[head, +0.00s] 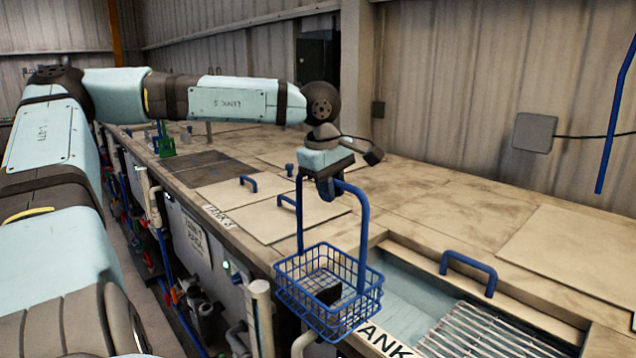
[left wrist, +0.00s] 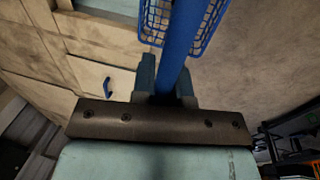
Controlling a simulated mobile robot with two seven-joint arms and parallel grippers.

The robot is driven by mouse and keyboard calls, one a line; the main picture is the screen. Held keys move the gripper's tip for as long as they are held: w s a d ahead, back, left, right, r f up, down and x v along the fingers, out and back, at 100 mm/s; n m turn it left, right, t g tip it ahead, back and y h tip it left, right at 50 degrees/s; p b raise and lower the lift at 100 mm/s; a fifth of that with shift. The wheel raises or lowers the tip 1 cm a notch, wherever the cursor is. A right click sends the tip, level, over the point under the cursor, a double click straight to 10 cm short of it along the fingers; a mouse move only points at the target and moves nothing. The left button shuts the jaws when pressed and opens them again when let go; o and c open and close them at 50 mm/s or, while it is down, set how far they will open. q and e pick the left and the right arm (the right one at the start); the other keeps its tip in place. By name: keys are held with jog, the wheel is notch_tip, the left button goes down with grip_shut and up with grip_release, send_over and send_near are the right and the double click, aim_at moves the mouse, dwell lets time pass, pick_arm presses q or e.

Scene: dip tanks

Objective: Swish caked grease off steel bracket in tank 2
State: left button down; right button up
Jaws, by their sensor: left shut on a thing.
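My left gripper (head: 325,187) is shut on the top of the tall handle of a blue wire basket (head: 330,290). The basket hangs upright in the air, over the front edge of the tank row beside the open tank (head: 405,290). A small dark piece (head: 328,295), perhaps the steel bracket, lies in the basket; its grease cannot be made out. In the left wrist view the blue handle (left wrist: 183,40) runs between the fingers, with part of the basket mesh beyond. The open tank holds pale liquid; its label reads "TANK", with the number hidden. My right gripper is not in view.
A slatted metal grate (head: 475,335) lies at the right of the open tank, near a blue handle (head: 468,268). Closed lids with blue handles cover tank 3 (head: 222,215) and beyond. Pipes (head: 260,310) stand along the front. A green object (head: 165,145) stands far back.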

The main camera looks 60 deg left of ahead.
pick_arm(q)
jog(key=shift+w+a+p, duration=0.9)
jog(key=shift+w+p, duration=0.85)
jog(key=shift+w, duration=7)
notch_tip(320, 180, down, 24)
jog(key=b, duration=1.9)
jog(key=shift+b, duration=0.3)
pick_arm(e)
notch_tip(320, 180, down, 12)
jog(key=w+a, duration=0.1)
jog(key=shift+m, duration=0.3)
pick_arm(q)
jog(key=shift+d, duration=0.1)
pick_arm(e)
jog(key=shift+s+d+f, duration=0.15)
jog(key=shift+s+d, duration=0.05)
